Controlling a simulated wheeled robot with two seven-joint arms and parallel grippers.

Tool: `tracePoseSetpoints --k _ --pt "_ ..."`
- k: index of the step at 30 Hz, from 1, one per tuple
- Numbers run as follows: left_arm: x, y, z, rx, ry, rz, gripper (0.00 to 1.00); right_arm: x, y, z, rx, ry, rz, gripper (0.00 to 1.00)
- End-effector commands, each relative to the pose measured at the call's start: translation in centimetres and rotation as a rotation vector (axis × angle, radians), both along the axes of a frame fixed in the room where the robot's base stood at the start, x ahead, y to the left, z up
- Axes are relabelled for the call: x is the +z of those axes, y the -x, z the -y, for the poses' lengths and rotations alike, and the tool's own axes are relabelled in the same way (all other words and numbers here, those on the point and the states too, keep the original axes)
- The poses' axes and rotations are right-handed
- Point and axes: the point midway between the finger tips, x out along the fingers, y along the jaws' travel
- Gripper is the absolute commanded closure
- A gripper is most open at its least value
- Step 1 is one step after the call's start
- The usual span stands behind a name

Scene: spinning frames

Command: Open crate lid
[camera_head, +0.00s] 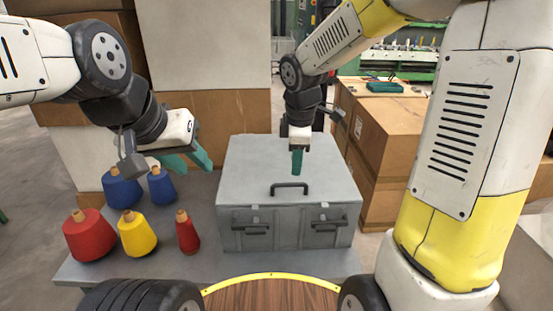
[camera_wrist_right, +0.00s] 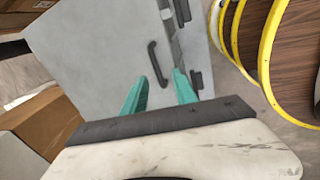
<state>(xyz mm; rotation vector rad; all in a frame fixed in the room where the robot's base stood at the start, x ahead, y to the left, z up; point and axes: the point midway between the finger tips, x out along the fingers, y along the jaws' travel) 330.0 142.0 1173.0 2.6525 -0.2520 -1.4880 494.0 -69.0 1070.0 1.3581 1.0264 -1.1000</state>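The grey crate (camera_head: 240,213) stands on the grey table with its lid (camera_head: 250,165) shut. A dark handle (camera_head: 290,186) lies on the lid near its front edge, and two dark latches (camera_head: 328,225) are on the front face. My right gripper (camera_head: 297,162) is above the lid, behind the handle, pointing down. In the right wrist view its teal fingers (camera_wrist_right: 160,92) are apart, with the lid handle (camera_wrist_right: 158,64) beyond them and nothing between them. My left gripper (camera_head: 190,161) is left of the crate, above the spools, with its teal fingers apart and empty.
Red, yellow and blue thread spools (camera_head: 138,235) stand on the table (camera_head: 200,262) left of the crate. Cardboard boxes (camera_head: 385,140) are stacked at the right and behind. A round wooden surface with a yellow rim (camera_head: 270,291) is in front.

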Motion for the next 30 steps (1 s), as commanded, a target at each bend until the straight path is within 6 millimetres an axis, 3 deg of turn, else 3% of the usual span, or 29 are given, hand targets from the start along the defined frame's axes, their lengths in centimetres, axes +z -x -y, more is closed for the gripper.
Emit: tracePoseSetpoints --k 7,18,30 --pt "0.0 0.0 0.0 0.000 0.000 0.000 0.64 -2.2 -0.8 -0.6 0.072 0.017 -0.016 0.66" --pt "0.0 0.0 0.0 0.000 0.000 0.000 0.64 -7.6 -1.9 -0.6 0.068 0.016 -0.016 0.66" --pt "0.0 0.0 0.0 0.000 0.000 0.000 0.64 -8.5 -2.1 -0.6 0.067 0.015 -0.013 0.66"
